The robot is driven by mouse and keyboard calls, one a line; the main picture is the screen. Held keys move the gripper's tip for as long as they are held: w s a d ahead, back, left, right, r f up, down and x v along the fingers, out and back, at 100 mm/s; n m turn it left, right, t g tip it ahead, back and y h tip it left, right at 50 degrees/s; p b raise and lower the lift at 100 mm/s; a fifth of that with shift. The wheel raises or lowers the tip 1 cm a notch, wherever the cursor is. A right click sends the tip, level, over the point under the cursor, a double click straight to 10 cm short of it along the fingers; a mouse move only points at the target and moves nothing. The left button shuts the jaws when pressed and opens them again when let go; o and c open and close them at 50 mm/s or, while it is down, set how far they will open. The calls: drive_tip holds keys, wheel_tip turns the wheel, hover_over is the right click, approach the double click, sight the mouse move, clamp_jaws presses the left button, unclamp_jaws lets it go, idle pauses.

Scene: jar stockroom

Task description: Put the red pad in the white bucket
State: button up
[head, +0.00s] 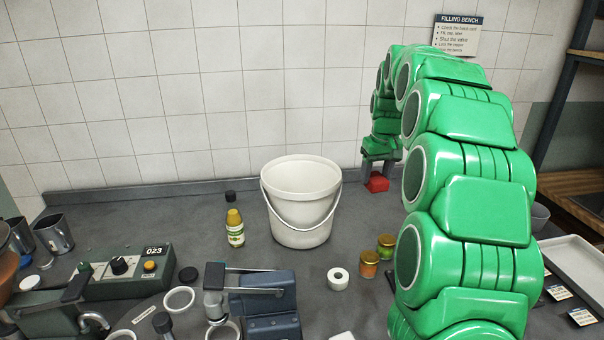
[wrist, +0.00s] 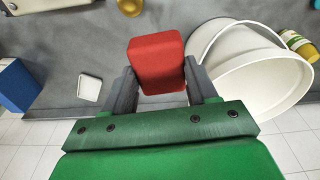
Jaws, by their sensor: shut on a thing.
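The red pad (wrist: 157,64) is a small red block held between the two fingers of my gripper (wrist: 160,88) in the wrist view. In the head view the red pad (head: 377,183) shows below my gripper (head: 380,164), near the back of the bench and to the right of the bucket. The white bucket (head: 301,200) stands upright with its wire handle hanging across the front. In the wrist view the white bucket (wrist: 262,88) is just right of my gripper. I cannot tell whether the pad touches the bench.
A yellow-capped bottle (head: 235,228) stands left of the bucket. Two small jars (head: 369,264) and a white tape roll (head: 338,278) are in front of it. A green control box (head: 124,272) and a blue-grey device (head: 265,300) fill the front left. A white tray (head: 575,262) lies at right.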

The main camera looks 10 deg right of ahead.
drive_tip(key=w+a+m+h, duration=0.1)
drive_tip(key=w+a+m, duration=0.9)
drive_tip(key=w+a, duration=0.35)
drive_tip(key=shift+w+f, duration=0.2)
drive_tip(key=shift+f, duration=5.6)
drive_tip(key=shift+w+f, duration=0.15)
drive_tip(key=shift+f, duration=5.65)
drive_tip(key=shift+f, duration=0.15)
drive_tip(key=o, duration=1)
drive_tip(key=shift+o, duration=0.2)
wheel_tip(320, 180, up, 12)
drive_tip(key=s+a, duration=0.1)
drive_tip(key=shift+s+a, duration=0.15)
drive_tip(key=shift+s, duration=0.05)
drive_tip(key=shift+o, duration=0.3)
